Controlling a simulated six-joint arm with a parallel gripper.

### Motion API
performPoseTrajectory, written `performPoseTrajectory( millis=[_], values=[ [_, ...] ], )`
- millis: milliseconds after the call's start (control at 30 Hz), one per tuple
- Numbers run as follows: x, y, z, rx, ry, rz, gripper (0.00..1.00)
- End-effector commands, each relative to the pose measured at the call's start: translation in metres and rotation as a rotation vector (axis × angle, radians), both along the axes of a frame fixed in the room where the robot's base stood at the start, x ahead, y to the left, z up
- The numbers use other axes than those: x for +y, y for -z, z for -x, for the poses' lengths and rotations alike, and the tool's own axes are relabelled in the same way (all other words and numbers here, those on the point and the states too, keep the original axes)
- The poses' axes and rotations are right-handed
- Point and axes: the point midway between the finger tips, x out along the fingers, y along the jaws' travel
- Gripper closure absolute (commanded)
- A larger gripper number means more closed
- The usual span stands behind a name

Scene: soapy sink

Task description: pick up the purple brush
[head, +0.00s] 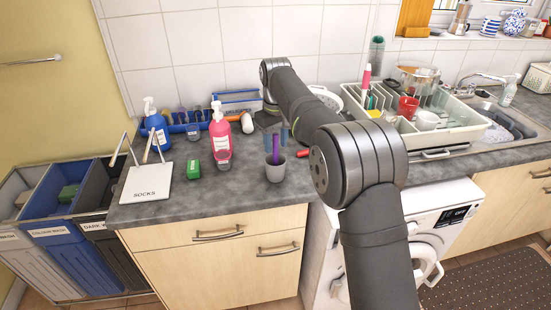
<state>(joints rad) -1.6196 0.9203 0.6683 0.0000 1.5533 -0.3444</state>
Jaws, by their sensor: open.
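The purple brush (276,146) stands upright in a small grey cup (275,171) on the dark worktop, left of my forearm. Its lower end is hidden inside the cup. My gripper (275,137) is open and points down at the top of the brush, with bluish fingers seen on either side of the purple handle. I cannot tell whether the fingers touch it.
Left of the cup are a pink pump bottle (220,140), a green block (193,169), a blue bottle (155,128) and a white SOCKS board (146,183). A red item (303,153) lies right of the cup. A dish rack (440,121) stands farther right.

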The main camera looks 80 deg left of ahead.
Motion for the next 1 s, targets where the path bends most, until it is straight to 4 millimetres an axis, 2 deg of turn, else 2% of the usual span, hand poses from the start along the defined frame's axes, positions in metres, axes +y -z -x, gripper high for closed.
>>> performPoseTrajectory(
  millis=[100, 200, 400, 600, 867, 1000],
  values=[
    [0.001, 0.019, 0.001, 0.0, 0.0, 0.003, 0.59],
    [0.001, 0.028, 0.001, 0.0, 0.001, 0.0, 0.59],
    [0.001, 0.029, 0.001, 0.0, 0.0, 0.0, 0.59],
    [0.002, 0.028, 0.001, 0.0, 0.0, -0.001, 0.99],
    [0.002, 0.028, 0.001, 0.0, 0.0, -0.001, 1.0],
    [0.002, 0.019, 0.001, 0.001, 0.0, -0.004, 1.0]
  ],
)
